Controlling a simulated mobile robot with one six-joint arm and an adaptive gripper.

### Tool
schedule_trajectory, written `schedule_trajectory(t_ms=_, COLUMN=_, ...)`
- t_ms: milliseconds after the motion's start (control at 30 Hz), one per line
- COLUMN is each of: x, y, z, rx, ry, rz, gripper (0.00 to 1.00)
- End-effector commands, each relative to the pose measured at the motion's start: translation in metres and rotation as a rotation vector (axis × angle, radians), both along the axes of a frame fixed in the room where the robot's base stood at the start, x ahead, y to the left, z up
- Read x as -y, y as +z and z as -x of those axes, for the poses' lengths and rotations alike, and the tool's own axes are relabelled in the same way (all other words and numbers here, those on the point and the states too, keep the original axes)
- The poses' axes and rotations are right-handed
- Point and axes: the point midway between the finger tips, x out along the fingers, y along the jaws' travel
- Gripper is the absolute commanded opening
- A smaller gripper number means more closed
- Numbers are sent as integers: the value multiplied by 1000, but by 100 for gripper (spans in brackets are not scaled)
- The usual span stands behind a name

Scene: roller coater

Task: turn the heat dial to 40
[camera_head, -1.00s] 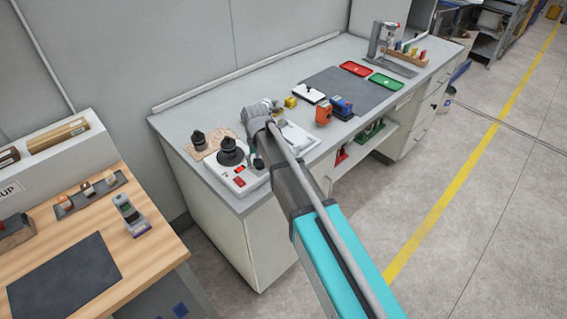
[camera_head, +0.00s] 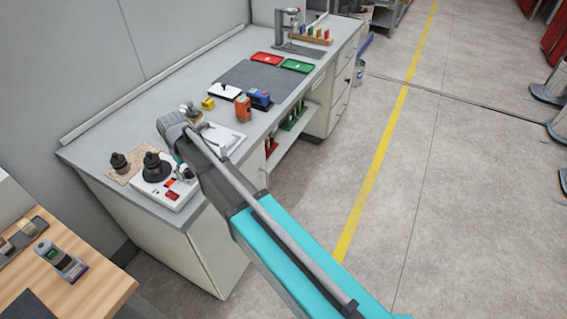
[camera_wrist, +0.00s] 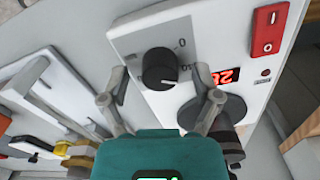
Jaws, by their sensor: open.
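The heat dial (camera_wrist: 160,68) is a black round knob on the white face of the roller coater unit (camera_wrist: 140,38). A "0" and scale marks show beside it. A red lit display (camera_wrist: 226,75) sits to its right; I cannot read its digits surely. My gripper (camera_wrist: 158,86) is open, with one finger on each side of the dial; I cannot tell whether either finger touches it. In the head view the white unit (camera_head: 188,200) stands at the near end of the grey bench, and my arm hides the dial and most of the gripper.
A red rocker switch (camera_wrist: 269,30) is on the unit. A black round part (camera_wrist: 212,112) lies close to my right finger. A white tray (camera_head: 225,138), an orange item (camera_head: 242,108) and a blue item (camera_head: 260,98) stand farther along the bench (camera_head: 130,125).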

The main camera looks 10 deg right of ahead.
Motion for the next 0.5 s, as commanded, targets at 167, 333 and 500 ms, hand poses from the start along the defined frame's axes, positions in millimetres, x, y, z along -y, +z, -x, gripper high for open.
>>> schedule_trajectory(t_ms=167, x=0, y=0, z=0, rx=0, ry=119, rz=0, gripper=81)
schedule_trajectory(t_ms=333, x=0, y=0, z=0, rx=0, ry=233, rz=0, gripper=81)
schedule_trajectory(t_ms=500, x=0, y=0, z=0, rx=0, ry=347, rz=0, gripper=81)
